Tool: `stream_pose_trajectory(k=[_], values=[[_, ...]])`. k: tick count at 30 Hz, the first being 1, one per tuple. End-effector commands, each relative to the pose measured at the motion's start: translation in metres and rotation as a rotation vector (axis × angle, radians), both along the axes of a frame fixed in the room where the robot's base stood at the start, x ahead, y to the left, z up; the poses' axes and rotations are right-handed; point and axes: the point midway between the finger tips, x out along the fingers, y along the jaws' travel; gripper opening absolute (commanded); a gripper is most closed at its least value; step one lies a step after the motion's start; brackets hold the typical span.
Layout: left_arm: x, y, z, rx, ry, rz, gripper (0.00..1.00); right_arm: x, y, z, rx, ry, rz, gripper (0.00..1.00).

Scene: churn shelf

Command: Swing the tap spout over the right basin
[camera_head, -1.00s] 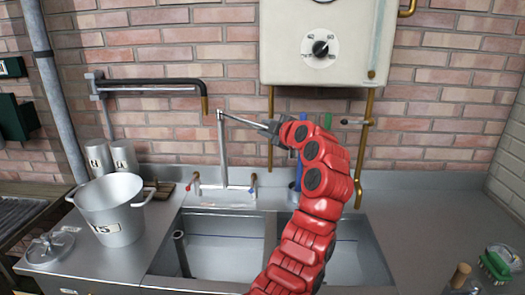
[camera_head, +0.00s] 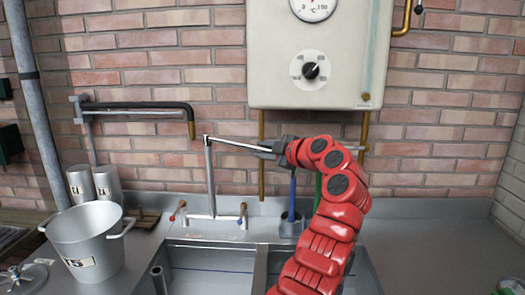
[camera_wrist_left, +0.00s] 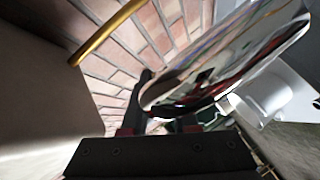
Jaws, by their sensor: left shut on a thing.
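The tap is a thin chrome column (camera_head: 210,180) behind the sink. Its spout (camera_head: 232,144) runs from the column top to the right, slanting slightly down in the head view. My left gripper (camera_head: 272,149) is shut on the spout near its outer end. The left wrist view shows the shiny spout (camera_wrist_left: 225,60) large and close at the fingers; its tip is hidden. The left basin (camera_head: 210,268) lies below the column. The right basin (camera_head: 365,272) is largely hidden behind my red arm. My right gripper is not in view.
A white boiler (camera_head: 318,60) hangs above, with brass pipes (camera_head: 262,165) below it. A black-covered pipe (camera_head: 140,105) sticks out at left. A metal pot (camera_head: 88,245) stands left of the sink. Blue and green handled tools (camera_head: 292,200) stand behind my arm. The right counter (camera_head: 430,235) looks clear.

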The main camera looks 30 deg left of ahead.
Motion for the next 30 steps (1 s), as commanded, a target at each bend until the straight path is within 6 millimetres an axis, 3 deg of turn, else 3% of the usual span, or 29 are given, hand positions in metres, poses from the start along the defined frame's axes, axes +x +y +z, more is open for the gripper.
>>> stream_pose_trajectory(k=[2,3,7,16,20,23,30], values=[[0.001,-0.001,0.002,0.0,-0.005,-0.005,0.0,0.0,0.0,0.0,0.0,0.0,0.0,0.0],[0.001,-0.001,0.002,0.0,-0.005,-0.005,0.35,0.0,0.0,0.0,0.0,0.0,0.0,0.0],[0.001,0.0,0.002,0.001,-0.003,-0.004,0.57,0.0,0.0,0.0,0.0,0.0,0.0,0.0],[0.0,-0.001,0.001,0.001,-0.003,-0.003,0.57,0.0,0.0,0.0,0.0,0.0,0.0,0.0],[-0.003,-0.012,0.003,0.001,-0.004,-0.007,0.57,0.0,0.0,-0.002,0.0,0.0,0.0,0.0],[-0.011,-0.028,0.007,0.0,-0.007,-0.005,0.57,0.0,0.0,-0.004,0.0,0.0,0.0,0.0],[-0.034,-0.086,0.019,-0.001,-0.002,-0.007,0.57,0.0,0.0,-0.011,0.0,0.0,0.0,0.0]])
